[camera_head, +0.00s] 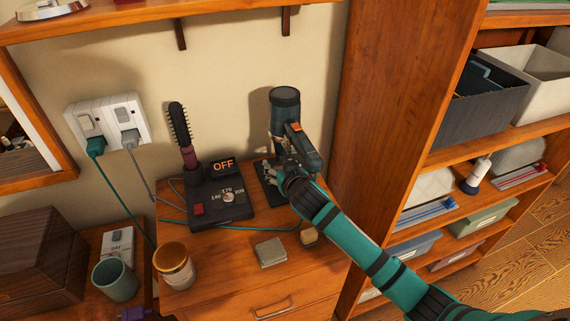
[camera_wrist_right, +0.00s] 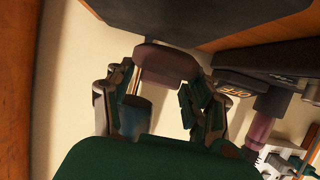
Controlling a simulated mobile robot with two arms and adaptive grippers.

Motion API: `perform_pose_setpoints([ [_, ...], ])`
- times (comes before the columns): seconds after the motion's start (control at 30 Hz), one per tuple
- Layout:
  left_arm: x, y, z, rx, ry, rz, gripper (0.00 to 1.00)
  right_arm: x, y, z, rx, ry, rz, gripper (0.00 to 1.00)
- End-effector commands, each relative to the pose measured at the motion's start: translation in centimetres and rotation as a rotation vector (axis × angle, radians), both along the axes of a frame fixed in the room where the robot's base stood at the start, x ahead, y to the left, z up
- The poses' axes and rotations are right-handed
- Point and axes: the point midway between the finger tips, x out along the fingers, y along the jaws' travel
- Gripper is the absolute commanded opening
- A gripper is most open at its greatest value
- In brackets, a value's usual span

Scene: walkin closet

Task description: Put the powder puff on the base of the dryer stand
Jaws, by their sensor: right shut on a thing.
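The dryer stand's dark base (camera_head: 261,177) is on the wooden cabinet top, beside the wall. The blue-grey dryer (camera_head: 284,105) is upright above it, partly behind my right gripper (camera_head: 274,173). In the upside-down right wrist view, that gripper (camera_wrist_right: 165,78) is shut on the mauve powder puff (camera_wrist_right: 166,62). The puff is close to the dark base (camera_wrist_right: 170,12); I cannot tell whether they touch. The dryer also shows between the fingers in the wrist view (camera_wrist_right: 134,116). In the head view the puff is hidden by my gripper. My left gripper is out of view.
A hot-brush unit (camera_head: 221,205) with an OFF display stands left of the base, with cords around it. A tall wooden panel (camera_head: 385,100) rises at right.

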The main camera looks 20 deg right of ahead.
Motion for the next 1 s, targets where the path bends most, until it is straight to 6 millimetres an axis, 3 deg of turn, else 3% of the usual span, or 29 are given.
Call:
perform_pose_setpoints([
  [0.4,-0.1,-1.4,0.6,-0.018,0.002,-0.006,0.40,3.0,-2.2,-2.6,-0.002,0.001,0.000,0.38],
  [0.8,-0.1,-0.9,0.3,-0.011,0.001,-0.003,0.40,3.0,-2.2,-3.2,-0.001,0.000,0.001,0.38],
  [0.83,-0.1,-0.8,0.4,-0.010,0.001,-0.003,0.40,3.0,-2.2,-3.1,-0.001,0.000,0.001,0.56],
  [1.0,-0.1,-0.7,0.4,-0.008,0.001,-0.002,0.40,3.0,-2.2,-3.1,-0.001,0.000,0.001,0.77],
])
